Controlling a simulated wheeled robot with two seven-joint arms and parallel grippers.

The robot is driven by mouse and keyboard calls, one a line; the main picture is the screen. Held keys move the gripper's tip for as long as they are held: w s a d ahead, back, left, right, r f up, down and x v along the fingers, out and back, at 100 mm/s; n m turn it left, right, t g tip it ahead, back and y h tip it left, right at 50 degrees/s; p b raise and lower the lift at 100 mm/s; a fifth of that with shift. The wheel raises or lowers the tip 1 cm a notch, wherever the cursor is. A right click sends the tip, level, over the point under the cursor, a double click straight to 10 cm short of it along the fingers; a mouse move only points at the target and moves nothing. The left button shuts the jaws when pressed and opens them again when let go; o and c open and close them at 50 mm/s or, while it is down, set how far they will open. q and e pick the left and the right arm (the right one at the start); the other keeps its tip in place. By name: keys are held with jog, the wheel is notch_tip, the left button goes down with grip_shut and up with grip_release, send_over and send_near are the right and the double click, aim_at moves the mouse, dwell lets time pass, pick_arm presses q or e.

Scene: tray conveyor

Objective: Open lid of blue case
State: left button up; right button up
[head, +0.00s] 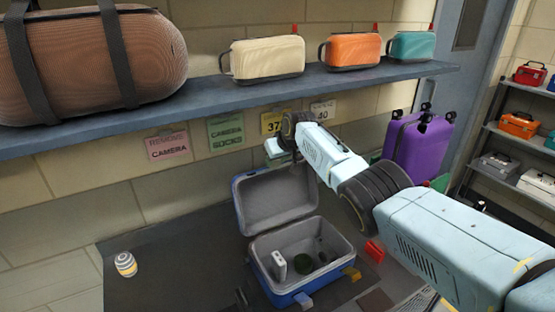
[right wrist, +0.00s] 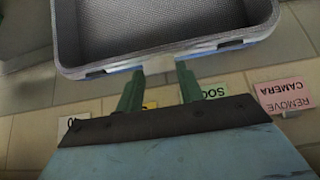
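The blue case (head: 300,294) stands on the dark mat with its grey inside showing. Its lid (head: 240,222) is raised and leans back, open, at the rear of the case. In the right wrist view the lid (right wrist: 262,38) fills the top, with a pale tab (right wrist: 158,64) on its rim. My right gripper (head: 283,160) is above the lid, near the wall. In the right wrist view its two green fingers (right wrist: 159,82) are spread, with the tab between their tips; I see no firm contact. My left gripper is not in view.
Small items lie inside the case, including a white one (head: 279,264). A purple suitcase (head: 420,150) stands behind my right arm. A shelf (head: 200,97) with bags overhangs behind.

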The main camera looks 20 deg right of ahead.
jog(key=o, duration=0.4)
jog(key=shift+w+r, duration=0.15)
jog(key=shift+r, duration=0.25)
jog(key=shift+f, duration=0.15)
jog(key=shift+p+v, duration=0.55)
jog(key=shift+v, duration=0.25)
jog(key=v, duration=1.1)
jog(key=shift+s+d+r, duration=0.1)
jog(key=shift+s+r, duration=0.15)
jog(key=shift+s, duration=0.15)
